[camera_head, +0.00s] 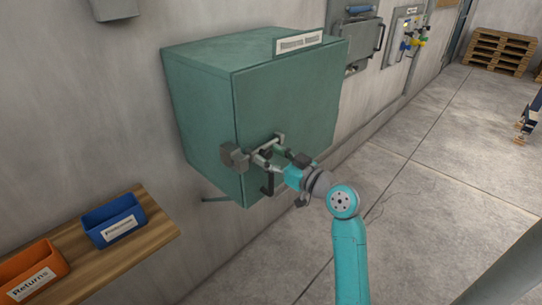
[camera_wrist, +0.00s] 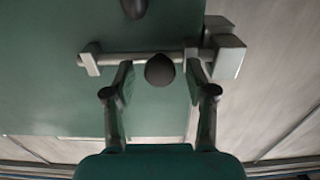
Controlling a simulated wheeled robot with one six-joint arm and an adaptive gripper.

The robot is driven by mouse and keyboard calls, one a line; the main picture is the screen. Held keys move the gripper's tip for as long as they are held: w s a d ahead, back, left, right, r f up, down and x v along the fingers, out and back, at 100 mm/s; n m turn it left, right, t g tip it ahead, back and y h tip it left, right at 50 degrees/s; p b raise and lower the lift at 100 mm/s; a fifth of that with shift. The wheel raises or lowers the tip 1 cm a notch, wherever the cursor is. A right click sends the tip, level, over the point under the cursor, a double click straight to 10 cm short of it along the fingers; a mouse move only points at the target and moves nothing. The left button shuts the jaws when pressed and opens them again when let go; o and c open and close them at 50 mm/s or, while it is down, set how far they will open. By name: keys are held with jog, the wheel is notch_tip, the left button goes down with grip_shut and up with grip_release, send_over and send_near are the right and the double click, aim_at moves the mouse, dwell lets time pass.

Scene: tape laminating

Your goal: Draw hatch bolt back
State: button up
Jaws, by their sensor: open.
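The hatch is a green cabinet (camera_head: 285,95) on the wall with a sign along its top edge. Its bolt (camera_wrist: 110,59) is a light grey rod across the door, seen at the top of the wrist view, with a dark round knob (camera_wrist: 160,70). One end runs to a grey block (camera_wrist: 228,55) at the door's edge; the block also shows in the head view (camera_head: 235,157). My gripper (camera_head: 272,158) is at the bolt. In the wrist view my gripper (camera_wrist: 161,80) is open, one finger on each side of the knob, with gaps visible. Fingertip contact with the rod is unclear.
A dark handle (camera_head: 267,184) sits on the door below the bolt; part of it shows in the wrist view (camera_wrist: 134,8). A wooden shelf (camera_head: 150,240) with a blue bin (camera_head: 114,220) and an orange bin (camera_head: 35,272) is at lower left.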

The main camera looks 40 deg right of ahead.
aim_at(272, 143)
grip_shut()
jog(key=shift+d, duration=0.15)
jog(key=d, duration=0.4)
jog(key=shift+w+d, duration=0.1)
grip_release()
